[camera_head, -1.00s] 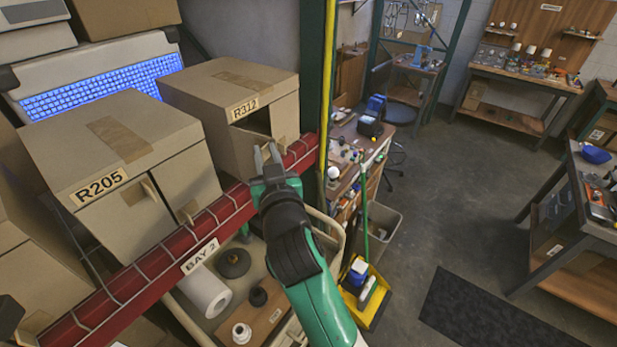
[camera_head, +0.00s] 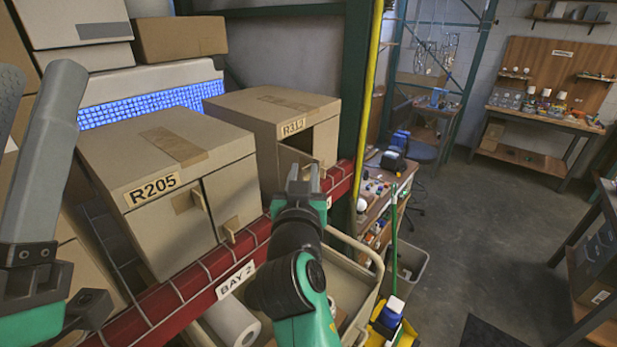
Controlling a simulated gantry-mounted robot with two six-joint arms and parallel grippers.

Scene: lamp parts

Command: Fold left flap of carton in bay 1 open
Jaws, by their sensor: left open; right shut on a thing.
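Carton R312 (camera_head: 268,110) stands on the red-edged shelf, its front partly open with a dark gap under the label. My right gripper (camera_head: 304,178) is at this front, its fingers shut on what looks like the left front flap (camera_head: 290,158); the fingers hide part of the contact. Carton R205 (camera_head: 165,150) stands to its left, its front flaps near shut, with small tan tabs. My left gripper (camera_head: 38,85) is open and empty, large and close at the left edge, apart from the cartons. The rail label reads BAY 2 (camera_head: 236,279); no bay 1 label is seen.
A green post with a yellow pole (camera_head: 372,100) stands right of R312. A cart with a white roll (camera_head: 232,322) sits below the rail. Other cartons (camera_head: 180,38) are stacked behind at left.

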